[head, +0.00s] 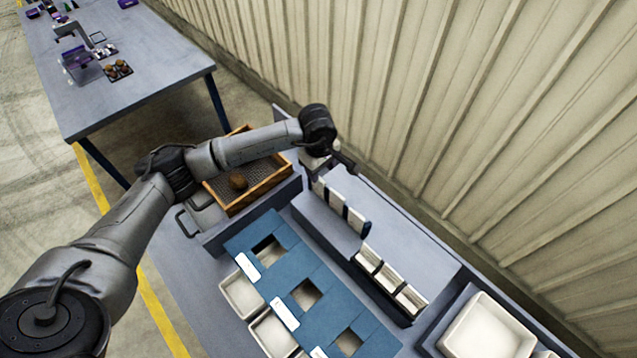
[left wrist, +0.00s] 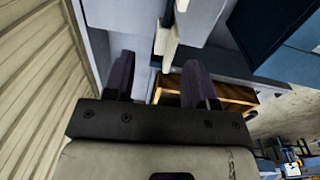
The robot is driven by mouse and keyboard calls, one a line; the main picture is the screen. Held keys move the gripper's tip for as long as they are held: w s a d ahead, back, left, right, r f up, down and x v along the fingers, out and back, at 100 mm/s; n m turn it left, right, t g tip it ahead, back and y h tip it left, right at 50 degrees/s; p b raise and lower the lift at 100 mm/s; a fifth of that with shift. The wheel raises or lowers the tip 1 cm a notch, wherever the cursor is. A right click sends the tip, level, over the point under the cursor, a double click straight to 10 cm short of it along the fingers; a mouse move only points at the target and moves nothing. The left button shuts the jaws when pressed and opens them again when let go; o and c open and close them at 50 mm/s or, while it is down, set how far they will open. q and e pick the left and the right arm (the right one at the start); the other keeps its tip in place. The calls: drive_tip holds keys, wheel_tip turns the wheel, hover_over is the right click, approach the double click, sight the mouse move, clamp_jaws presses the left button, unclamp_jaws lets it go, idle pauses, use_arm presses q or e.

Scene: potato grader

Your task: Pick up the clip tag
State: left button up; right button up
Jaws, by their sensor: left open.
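Several pale, dark-edged pieces that look like clip tags stand in a row on the grey raised ledge (head: 345,188) in the head view, one of them a tag (head: 335,201). I cannot tell which one the task means. My left gripper (head: 328,164) is at the far end of that row, partly hidden by its own wrist. In the left wrist view the two dark fingers (left wrist: 161,84) are apart, with nothing clearly held. A cream tag-like piece (left wrist: 166,38) shows beyond the gap between them. My right gripper is not in view.
A blue panel with square openings (head: 285,262) and white bins (head: 243,296) is nearer. More pale pieces (head: 390,277) stand at lower right. A corrugated wall (head: 420,110) closes the right side.

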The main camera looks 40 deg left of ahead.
sight(320, 181)
use_arm(q)
drive_tip(key=shift+f, duration=0.8)
wheel_tip(320, 181, down, 4)
drive_tip(key=shift+s+a+r+p, duration=0.1)
drive_tip(key=shift+a+p, duration=0.05)
drive_tip(key=shift+p, duration=0.65)
drive_tip(key=shift+f, duration=0.7)
clamp_jaws()
drive_tip(key=shift+r, duration=0.2)
